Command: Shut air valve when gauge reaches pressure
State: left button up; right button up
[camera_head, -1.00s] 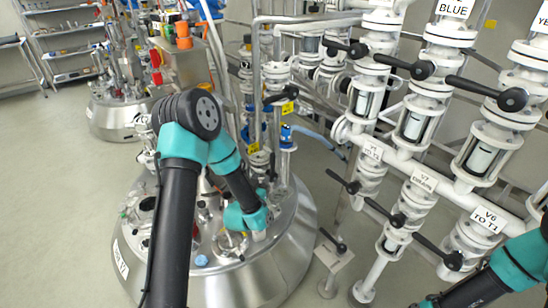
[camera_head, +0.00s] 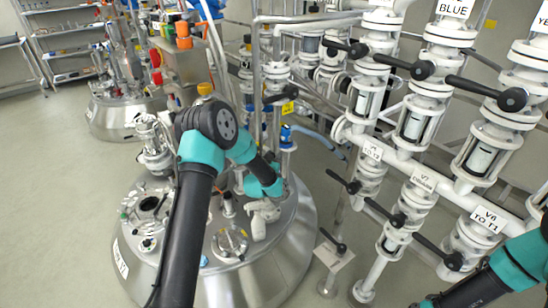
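My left arm comes up from the bottom, and its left gripper (camera_head: 262,220) is a small pale shape over the right part of the steel reactor lid (camera_head: 215,272). Its fingers are too small to tell open from shut, and I cannot tell whether it touches anything. No pressure gauge or air valve can be told for sure. A blue fitting (camera_head: 287,136) stands upright behind the gripper, near a yellow tag (camera_head: 289,107). My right arm shows at the lower right; its gripper is out of view.
White piping with black-handled valves fills the right side, including one labelled V7 DRAIN (camera_head: 423,180) and one labelled V6 TO T1 (camera_head: 488,218). A second reactor (camera_head: 120,115) stands behind on the left. The floor at left is clear.

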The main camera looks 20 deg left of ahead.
pick_arm(q)
jog(key=shift+w, duration=0.15)
jog(key=shift+c, duration=0.3)
grip_shut()
